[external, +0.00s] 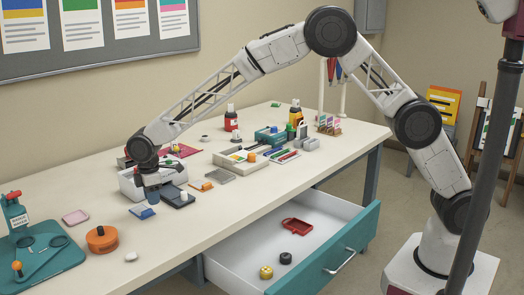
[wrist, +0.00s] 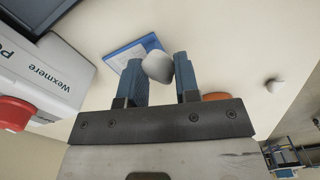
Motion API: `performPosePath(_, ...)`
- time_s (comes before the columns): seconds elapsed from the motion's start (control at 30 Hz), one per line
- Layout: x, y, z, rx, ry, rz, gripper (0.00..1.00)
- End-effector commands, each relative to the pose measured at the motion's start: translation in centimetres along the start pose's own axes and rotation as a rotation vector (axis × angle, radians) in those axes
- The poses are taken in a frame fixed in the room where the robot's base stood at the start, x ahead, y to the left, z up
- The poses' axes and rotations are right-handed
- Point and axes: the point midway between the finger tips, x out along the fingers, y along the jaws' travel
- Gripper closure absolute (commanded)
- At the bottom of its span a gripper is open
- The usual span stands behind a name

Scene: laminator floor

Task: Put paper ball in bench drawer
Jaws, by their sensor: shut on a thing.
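I cannot make out the held ball in the external view. The bench drawer (external: 348,254) is pulled open at the front right, with a teal front and a white inside. It holds a red tray (external: 297,226), a black roll (external: 285,258) and a yellow roll (external: 266,272).
A blue-and-white packet (external: 142,211) lies beside my gripper. A white laminator (wrist: 40,70) and a dark device (external: 177,197) are close by. An orange round case (external: 102,239) and another whitish lump (external: 131,256) lie nearer the front. The bench above the drawer is mostly clear.

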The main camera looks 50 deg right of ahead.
Motion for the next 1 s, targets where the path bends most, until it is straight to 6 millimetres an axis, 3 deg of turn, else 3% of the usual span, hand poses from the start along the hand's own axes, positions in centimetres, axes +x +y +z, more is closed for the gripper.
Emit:
performPosePath(0.27, -0.7, 0.0, 0.0, 0.000, 0.001, 0.001, 0.92)
performPosePath(0.6, -5.4, 0.0, 0.0, -0.001, 0.001, 0.001, 0.92)
performPosePath(1.0, -6.7, 0.0, 6.0, -0.109, 0.001, 0.001, 0.92)
